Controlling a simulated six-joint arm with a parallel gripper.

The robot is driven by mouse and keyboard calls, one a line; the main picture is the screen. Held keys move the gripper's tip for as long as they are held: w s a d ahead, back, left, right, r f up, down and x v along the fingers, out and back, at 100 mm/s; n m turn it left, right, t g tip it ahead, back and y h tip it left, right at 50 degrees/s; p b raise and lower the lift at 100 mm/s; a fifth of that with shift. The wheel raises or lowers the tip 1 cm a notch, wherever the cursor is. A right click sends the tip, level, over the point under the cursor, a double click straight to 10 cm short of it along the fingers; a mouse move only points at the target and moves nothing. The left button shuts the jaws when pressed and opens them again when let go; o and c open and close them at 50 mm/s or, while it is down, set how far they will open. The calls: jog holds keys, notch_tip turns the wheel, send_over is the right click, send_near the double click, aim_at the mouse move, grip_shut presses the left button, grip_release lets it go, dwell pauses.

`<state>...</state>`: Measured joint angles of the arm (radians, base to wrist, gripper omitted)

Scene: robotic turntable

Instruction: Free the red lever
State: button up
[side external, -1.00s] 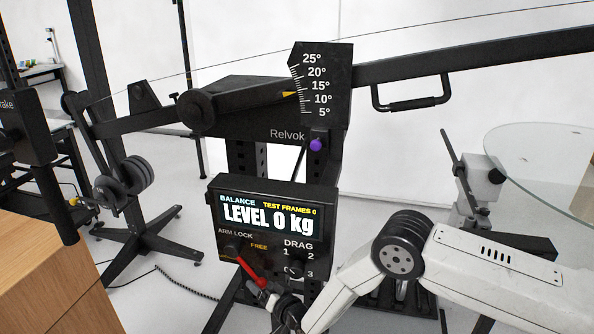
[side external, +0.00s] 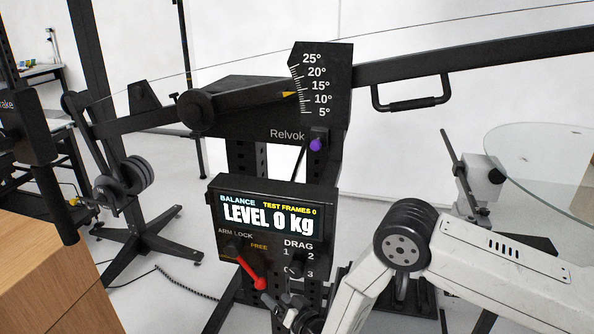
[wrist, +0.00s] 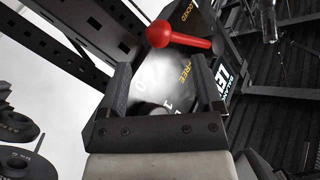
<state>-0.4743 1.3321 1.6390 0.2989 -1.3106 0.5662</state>
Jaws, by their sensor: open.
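The red lever (side external: 250,273) is on the black control panel (side external: 228,190), below the ARM LOCK label. It slants down and right from its pivot, with its rounded end lowest. My gripper (side external: 278,302) is just below and right of that end, open and apart from the lever. In the wrist view, the red lever (wrist: 182,41) lies across the top, beyond the open fingers of my gripper (wrist: 160,66). Nothing is between the fingers. FREE is readable on the panel, and part of LOCKED shows beyond the lever.
A DRAG dial (side external: 296,266) sits just right of the lever, close above my gripper. The panel's screen (side external: 268,216) reads LEVEL 0 kg. A purple knob (side external: 316,145) is on the stand above. A wooden block (side external: 40,270) fills the lower left.

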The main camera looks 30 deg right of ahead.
jog(key=shift+c, duration=0.2)
jog(key=shift+a+n, duration=0.15)
jog(key=shift+n, duration=0.15)
jog(key=c, duration=1.1)
jog(key=n, duration=0.2)
jog(key=a+n, duration=0.1)
jog(key=a+n+h, duration=0.1)
jog(key=n, duration=0.1)
jog(key=shift+n, duration=0.3)
jog(key=s+a+n+h, duration=0.2)
jog(key=a+n, duration=0.4)
jog(key=n, duration=1.1)
jog(key=shift+f+n+h, duration=0.25)
jog(key=shift+n+h, duration=0.05)
jog(key=shift+h, duration=0.1)
